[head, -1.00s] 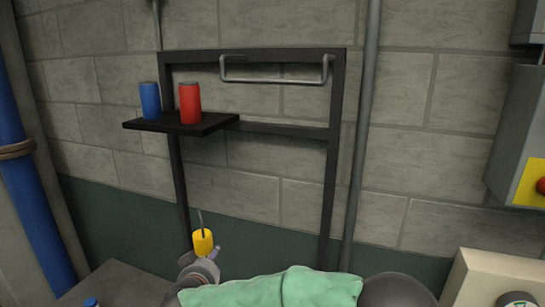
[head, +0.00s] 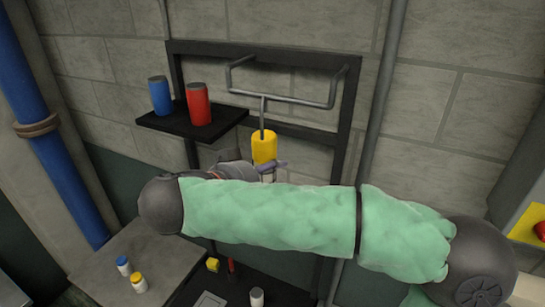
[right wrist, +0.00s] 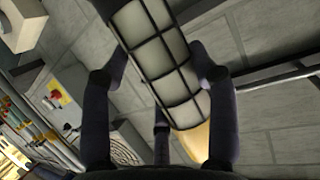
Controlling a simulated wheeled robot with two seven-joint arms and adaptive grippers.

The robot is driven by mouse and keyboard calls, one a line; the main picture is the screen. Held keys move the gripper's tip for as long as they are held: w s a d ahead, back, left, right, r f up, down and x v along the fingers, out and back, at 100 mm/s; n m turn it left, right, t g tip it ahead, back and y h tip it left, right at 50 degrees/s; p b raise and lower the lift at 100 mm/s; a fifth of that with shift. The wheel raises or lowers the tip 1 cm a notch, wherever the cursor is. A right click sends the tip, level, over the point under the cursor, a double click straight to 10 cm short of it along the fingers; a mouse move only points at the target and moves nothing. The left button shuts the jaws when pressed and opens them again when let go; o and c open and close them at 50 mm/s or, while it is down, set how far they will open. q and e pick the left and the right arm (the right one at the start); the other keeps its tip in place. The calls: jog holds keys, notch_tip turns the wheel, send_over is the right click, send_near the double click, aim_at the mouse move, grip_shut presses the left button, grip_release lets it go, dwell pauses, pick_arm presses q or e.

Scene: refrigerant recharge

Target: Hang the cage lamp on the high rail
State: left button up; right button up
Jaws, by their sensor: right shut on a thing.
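The cage lamp has a yellow body (head: 264,147) with a thin grey hook standing up from it. Its wire cage shows large in the right wrist view (right wrist: 165,60). The high rail (head: 300,102) is a grey bar bracketed to the top of a black frame. In the head view the hook's top meets the rail's bar; I cannot tell whether it is over the bar or only in front of it. My right gripper (right wrist: 160,85) is shut around the lamp's cage, the lamp upright. In the head view my arm partly hides the gripper and cage. My left gripper is not in view.
A black shelf (head: 180,127) left of the lamp carries a blue can (head: 160,95) and a red can (head: 199,104). A grey vertical pipe (head: 376,120) runs right of the frame. Small bottles (head: 139,283) stand on the grey surface below.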

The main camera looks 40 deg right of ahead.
jog(key=shift+w+d+r, duration=0.15)
jog(key=shift+w+d, duration=0.2)
jog(key=w+d+f+b, duration=0.1)
jog(key=w+d+f, duration=0.3)
jog(key=w+d, duration=0.4)
jog(key=shift+w+d, duration=0.25)
jog(key=shift+d, duration=0.55)
dwell(1.0)
jog(key=o, duration=1.5)
jog(key=shift+a, duration=0.15)
